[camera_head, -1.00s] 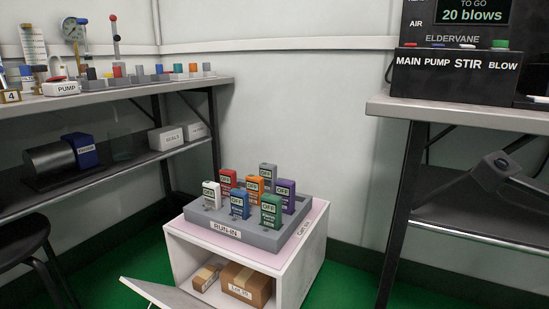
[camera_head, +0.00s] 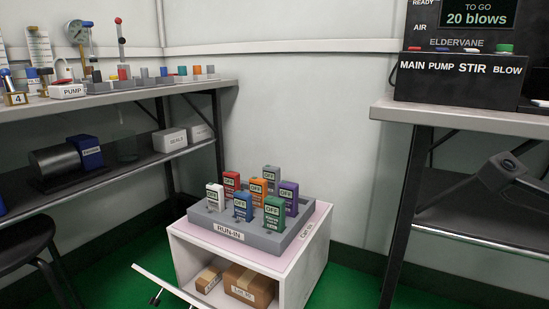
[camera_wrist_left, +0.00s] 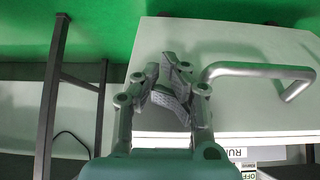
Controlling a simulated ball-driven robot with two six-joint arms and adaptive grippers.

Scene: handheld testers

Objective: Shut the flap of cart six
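Cart six (camera_head: 305,265) is a low white cart with an open front. Its flap (camera_head: 170,286) hangs out from the front toward the left, seen nearly edge-on, with handle mounts just below it. In the left wrist view, the flap (camera_wrist_left: 235,105) is a broad white panel with a bent metal handle (camera_wrist_left: 260,70). My left gripper (camera_wrist_left: 175,85) is in front of this panel, left of the handle and not around it. Its fingertips are together with nothing seen between them. Whether they touch the panel is unclear. My right gripper is not in view.
The grey RUN-IN tray (camera_head: 205,222) with several coloured testers stands on the cart. Cardboard boxes (camera_head: 250,285) sit inside. A dark stool (camera_head: 25,240) is at left, a shelved bench (camera_head: 195,88) behind it, and another bench (camera_head: 460,115) at right.

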